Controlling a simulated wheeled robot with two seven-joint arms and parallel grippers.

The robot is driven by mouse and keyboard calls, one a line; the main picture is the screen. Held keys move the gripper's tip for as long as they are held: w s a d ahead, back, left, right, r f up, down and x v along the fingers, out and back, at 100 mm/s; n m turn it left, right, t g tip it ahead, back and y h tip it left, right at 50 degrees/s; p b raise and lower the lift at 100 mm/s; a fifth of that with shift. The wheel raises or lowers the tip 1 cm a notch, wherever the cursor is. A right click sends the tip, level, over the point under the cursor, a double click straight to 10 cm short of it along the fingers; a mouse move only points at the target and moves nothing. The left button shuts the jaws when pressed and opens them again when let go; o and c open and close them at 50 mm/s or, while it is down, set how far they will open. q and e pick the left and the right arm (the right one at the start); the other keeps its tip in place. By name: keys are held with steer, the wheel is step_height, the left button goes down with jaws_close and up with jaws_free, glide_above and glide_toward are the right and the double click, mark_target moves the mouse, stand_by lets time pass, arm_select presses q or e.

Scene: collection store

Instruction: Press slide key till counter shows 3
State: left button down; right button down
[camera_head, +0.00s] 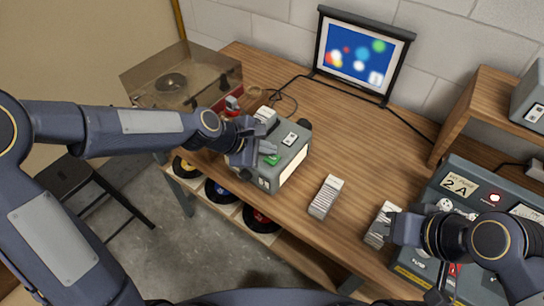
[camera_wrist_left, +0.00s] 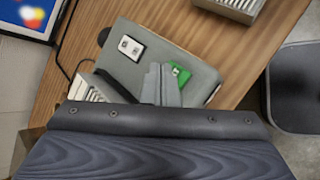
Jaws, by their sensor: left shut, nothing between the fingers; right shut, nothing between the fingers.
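The grey slide projector (camera_head: 292,160) stands on the wooden bench, with a green key (camera_head: 271,159) on its top. The green key also shows in the left wrist view (camera_wrist_left: 181,75), partly covered by my left fingers. My left gripper (camera_head: 262,150) is shut and empty, its tips at or just above the green key; I cannot tell if they touch it. The screen (camera_head: 358,56) shows coloured dots on blue, with a small white counter patch (camera_head: 376,78) too small to read. My right gripper (camera_head: 392,229) is shut and empty beside a slide tray at the right.
A white slide tray (camera_head: 326,196) stands mid-bench, and another (camera_head: 381,222) lies by my right gripper. A grey control panel (camera_head: 462,186) stands at the right. A record player (camera_head: 185,88) with a clear cover is at the left. Cables run behind the projector.

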mark_target(268, 159)
arm_select(q)
steer(key=shift+f, duration=0.2)
stand_by(0.5)
steer(key=shift+f+b, duration=0.25)
steer(key=shift+b, duration=0.15)
steer(key=shift+f+b, duration=0.35)
steer(key=shift+f, duration=0.1)
stand_by(0.5)
steer(key=shift+r, duration=0.15)
steer(key=shift+r+p, duration=0.75)
step_height(268, 159, up, 5)
steer(key=p, duration=0.4)
steer(key=shift+p, duration=0.3)
